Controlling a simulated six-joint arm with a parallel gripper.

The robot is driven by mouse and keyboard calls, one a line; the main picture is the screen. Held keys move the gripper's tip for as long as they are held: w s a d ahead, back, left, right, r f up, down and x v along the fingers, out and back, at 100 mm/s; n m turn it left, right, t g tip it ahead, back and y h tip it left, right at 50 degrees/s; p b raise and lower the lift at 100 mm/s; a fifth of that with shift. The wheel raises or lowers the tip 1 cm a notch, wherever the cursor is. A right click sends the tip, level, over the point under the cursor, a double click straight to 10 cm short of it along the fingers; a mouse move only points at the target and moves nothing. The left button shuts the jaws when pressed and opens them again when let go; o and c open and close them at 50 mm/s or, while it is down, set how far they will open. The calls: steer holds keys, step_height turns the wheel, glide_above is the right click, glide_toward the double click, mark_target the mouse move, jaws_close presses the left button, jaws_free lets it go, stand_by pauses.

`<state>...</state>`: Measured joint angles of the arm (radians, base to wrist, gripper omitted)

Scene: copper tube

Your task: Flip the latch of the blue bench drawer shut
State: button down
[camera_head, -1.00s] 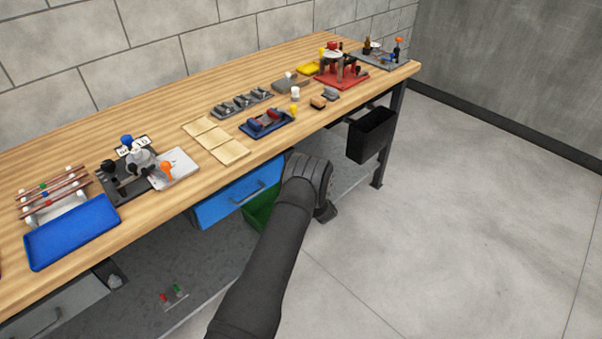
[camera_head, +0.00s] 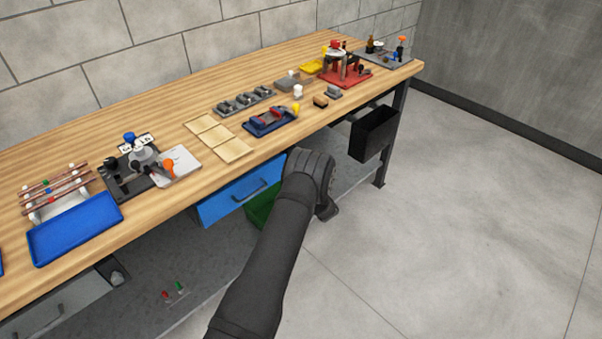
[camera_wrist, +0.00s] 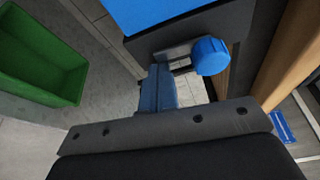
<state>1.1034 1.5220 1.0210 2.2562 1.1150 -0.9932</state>
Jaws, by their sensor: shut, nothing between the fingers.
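The blue bench drawer (camera_head: 240,190) hangs under the bench top, its front face and dark handle in view in the head view. In the wrist view part of the blue drawer (camera_wrist: 150,8) shows at the top, above a dark frame. A latch with a round blue knob (camera_wrist: 210,56) and a grey metal plate sits at that frame. My gripper (camera_wrist: 157,72) is shut and empty, its fingertips close to the plate, left of the knob. Whether they touch cannot be told. In the head view my arm hides the latch and fingers.
A green bin (camera_wrist: 40,58) is at left in the wrist view, and below the drawer in the head view. The wooden bench top (camera_head: 160,215) holds trays and fixtures. A black bin (camera_head: 373,133) hangs right of my arm. The floor at right is clear.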

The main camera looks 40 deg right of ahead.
steer(key=a+r+m+y, duration=0.1)
steer(key=m, duration=0.2)
steer(key=a+r+m+g+y, duration=0.1)
steer(key=a+m+y, duration=0.1)
steer(key=m, duration=0.2)
steer(key=a+m+g+y, duration=0.1)
steer(key=a+m, duration=0.1)
steer(key=m, duration=0.2)
steer(key=shift+a+r+y, duration=0.15)
steer(key=shift+r+y, duration=0.15)
steer(key=shift+r, duration=0.1)
stand_by(0.4)
steer(key=shift+d+r, duration=0.2)
steer(key=shift+d, duration=0.55)
steer(key=shift+f, duration=0.1)
